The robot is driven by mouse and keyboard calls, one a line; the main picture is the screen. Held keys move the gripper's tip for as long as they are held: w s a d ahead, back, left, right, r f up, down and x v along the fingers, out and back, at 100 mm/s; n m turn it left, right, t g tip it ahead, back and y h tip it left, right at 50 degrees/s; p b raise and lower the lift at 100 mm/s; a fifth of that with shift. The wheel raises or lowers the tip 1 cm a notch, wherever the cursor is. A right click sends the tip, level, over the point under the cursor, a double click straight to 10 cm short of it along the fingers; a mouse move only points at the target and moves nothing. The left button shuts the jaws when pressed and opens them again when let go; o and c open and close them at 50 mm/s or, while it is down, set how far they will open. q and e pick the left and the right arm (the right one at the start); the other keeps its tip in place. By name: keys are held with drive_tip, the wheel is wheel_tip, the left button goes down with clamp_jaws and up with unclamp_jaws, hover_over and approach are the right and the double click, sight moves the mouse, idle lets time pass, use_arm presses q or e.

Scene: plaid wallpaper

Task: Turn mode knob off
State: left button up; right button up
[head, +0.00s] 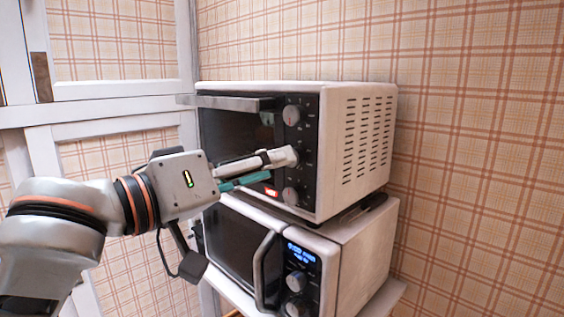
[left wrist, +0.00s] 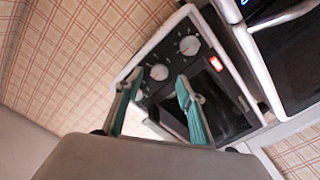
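A white toaster oven (head: 345,150) has a black front panel with a column of round knobs. The upper knob (head: 292,115) and lower knob (head: 289,195) show in the head view; the middle one is hidden by my fingers. The labels are too small to tell which is the mode knob. My left gripper (head: 280,168) is open in front of the panel at middle-knob height. In the left wrist view, the middle knob (left wrist: 159,72) appears between and beyond the teal-padded fingers (left wrist: 158,80); contact cannot be told. My right gripper is not in view.
A red light (head: 271,192) glows low on the oven's panel. A microwave (head: 365,245) with a blue display and a curved handle (head: 266,268) stands below the oven. The oven's door handle (head: 235,103) juts out near the top. Plaid wall is close behind.

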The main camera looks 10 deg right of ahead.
use_arm(q)
drive_tip(key=v, duration=0.7)
drive_tip(key=shift+s+a, duration=0.2)
drive_tip(key=shift+a, duration=0.1)
